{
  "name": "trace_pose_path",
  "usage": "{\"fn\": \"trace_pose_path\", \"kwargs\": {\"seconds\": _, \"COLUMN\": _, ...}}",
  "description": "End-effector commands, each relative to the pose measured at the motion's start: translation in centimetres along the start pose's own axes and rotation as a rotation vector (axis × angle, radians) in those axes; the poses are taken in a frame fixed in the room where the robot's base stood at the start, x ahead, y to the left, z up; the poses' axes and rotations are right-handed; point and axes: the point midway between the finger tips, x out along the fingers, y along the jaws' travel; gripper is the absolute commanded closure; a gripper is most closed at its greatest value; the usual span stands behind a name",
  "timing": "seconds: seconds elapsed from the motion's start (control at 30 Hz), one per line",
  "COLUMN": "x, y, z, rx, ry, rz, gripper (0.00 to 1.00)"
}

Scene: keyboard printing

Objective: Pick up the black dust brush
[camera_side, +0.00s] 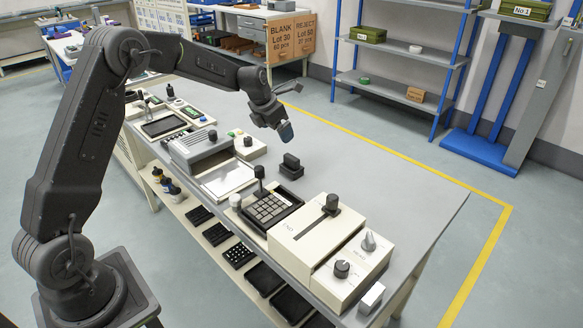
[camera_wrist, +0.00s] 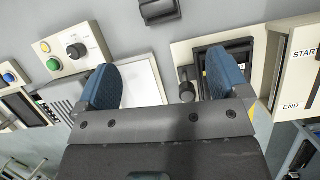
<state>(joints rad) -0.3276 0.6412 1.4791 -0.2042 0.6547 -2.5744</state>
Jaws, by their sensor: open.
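The black dust brush (camera_side: 291,166), a small dark block with a raised top, rests on the grey bench beyond the machines. In the wrist view the brush (camera_wrist: 159,10) is at the top edge, partly cut off, ahead of the fingers. My gripper (camera_side: 285,131) is above the bench, higher than the brush and apart from it. In the wrist view my gripper (camera_wrist: 162,82) has its two blue fingertips spread wide with nothing between them.
A keypad fixture (camera_side: 270,207) with a dark lever and a cream machine with a slide lever (camera_side: 331,204) stand nearer the front. A grey machine with a white plate (camera_side: 228,178) and a button box (camera_side: 247,148) stand left of the brush. The bench right of it (camera_side: 390,180) is clear.

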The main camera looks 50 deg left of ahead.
Motion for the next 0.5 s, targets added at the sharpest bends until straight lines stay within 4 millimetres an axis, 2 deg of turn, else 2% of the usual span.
{"fn": "trace_pose_path", "kwargs": {"seconds": 0.13, "x": 1.8, "y": 0.8, "z": 0.1, "rx": -0.098, "ry": 0.003, "rz": -0.001, "gripper": 0.06}}
{"fn": "trace_pose_path", "kwargs": {"seconds": 0.27, "x": 3.6, "y": 0.8, "z": 0.0, "rx": -0.106, "ry": 0.005, "rz": -0.002, "gripper": 0.06}}
{"fn": "trace_pose_path", "kwargs": {"seconds": 0.5, "x": 8.2, "y": 0.7, "z": 0.0, "rx": -0.103, "ry": 0.005, "rz": -0.002, "gripper": 0.06}}
